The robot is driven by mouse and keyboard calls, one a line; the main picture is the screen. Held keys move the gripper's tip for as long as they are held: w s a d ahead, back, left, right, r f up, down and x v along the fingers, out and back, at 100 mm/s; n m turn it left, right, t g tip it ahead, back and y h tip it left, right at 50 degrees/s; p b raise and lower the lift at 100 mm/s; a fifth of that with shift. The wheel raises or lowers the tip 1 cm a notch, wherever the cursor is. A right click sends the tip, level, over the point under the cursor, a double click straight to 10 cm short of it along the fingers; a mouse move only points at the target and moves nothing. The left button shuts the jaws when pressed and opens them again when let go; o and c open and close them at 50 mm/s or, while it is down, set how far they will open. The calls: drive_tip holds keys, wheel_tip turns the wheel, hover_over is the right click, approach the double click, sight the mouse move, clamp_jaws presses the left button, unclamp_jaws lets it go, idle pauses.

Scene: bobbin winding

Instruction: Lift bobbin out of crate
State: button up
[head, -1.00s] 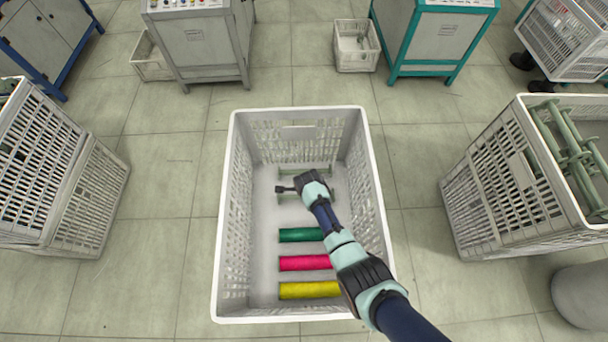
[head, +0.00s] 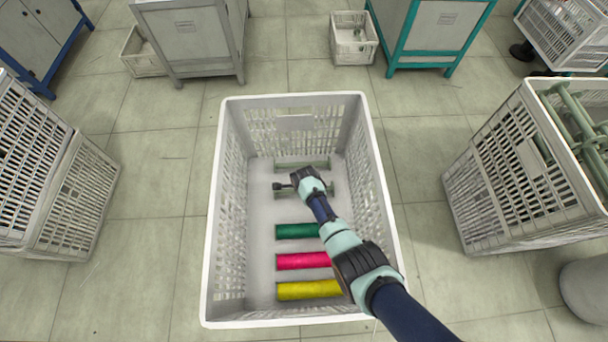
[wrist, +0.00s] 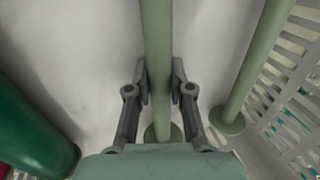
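A white plastic crate (head: 213,250) stands in the middle of the head view. On its floor lie bobbins in a row: yellow (head: 309,290), pink (head: 303,261) and green (head: 297,231) wound ones, then two bare pale green ones. My gripper (head: 286,187) is down in the crate at the nearer bare bobbin (wrist: 157,40). In the wrist view, my fingers (wrist: 159,82) sit on both sides of its shaft, with the pads against it. The farther bare bobbin (wrist: 251,70) lies parallel to the right. My wrist hides part of the gripped bobbin in the head view.
Crate walls with slots surround my arm; the right wall (wrist: 278,95) is close to the bobbin ends. A crate of bare bobbins (head: 500,190) stands right, stacked crates (head: 60,180) left. Machine cabinets (head: 190,40) and a small crate (head: 354,50) are behind. Floor between is clear.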

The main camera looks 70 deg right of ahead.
clamp_jaws()
wheel_tip(320, 180, up, 20)
drive_tip(key=p, duration=1.1)
drive_tip(key=shift+p, duration=0.4)
